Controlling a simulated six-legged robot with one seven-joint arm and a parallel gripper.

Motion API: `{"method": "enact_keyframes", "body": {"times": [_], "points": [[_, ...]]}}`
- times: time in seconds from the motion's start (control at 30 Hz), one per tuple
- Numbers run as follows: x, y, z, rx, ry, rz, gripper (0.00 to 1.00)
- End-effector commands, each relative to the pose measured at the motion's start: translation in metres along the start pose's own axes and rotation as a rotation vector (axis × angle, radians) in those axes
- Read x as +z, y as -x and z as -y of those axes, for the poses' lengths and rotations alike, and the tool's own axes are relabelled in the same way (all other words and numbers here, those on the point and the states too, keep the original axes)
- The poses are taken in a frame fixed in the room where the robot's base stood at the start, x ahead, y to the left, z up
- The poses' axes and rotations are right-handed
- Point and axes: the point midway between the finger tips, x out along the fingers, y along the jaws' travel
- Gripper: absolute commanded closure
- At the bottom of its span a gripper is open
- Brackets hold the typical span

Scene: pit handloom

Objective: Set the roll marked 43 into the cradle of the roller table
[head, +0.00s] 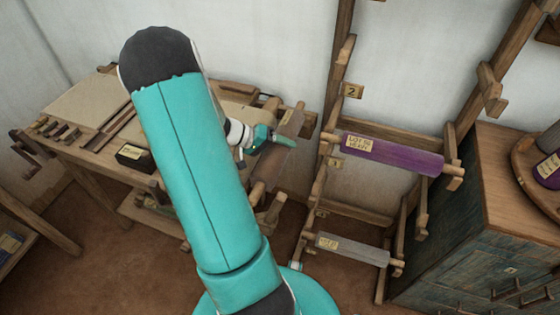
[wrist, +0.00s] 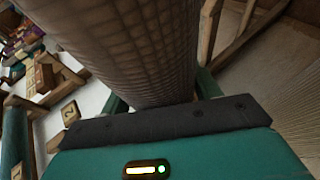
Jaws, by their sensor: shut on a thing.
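My gripper (head: 270,138) is shut around a brown, woven-textured roll (head: 270,167), held steeply tilted beside the right end of the wooden table. In the wrist view the roll (wrist: 125,50) fills the space between the fingers (wrist: 160,108) and runs out of the top of the picture. A small pale tag shows near its upper end in the head view; I cannot read a number on it. The wooden table (head: 95,150), likely the roller table, stands at left. My arm hides its middle, and I cannot make out its cradle clearly.
A wooden rack stands right of the roll, with number plates, a purple roll (head: 395,155) on pegs and a grey roll (head: 352,248) lower down. A dark box (head: 134,157) sits on the table. A blue-green cabinet (head: 455,225) stands at far right.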

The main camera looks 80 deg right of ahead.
Motion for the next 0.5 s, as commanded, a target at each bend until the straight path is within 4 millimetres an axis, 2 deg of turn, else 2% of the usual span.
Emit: {"method": "enact_keyframes", "body": {"times": [0.5], "points": [[0.010,-0.030,0.049,0.001,0.000,-0.004,0.82]]}}
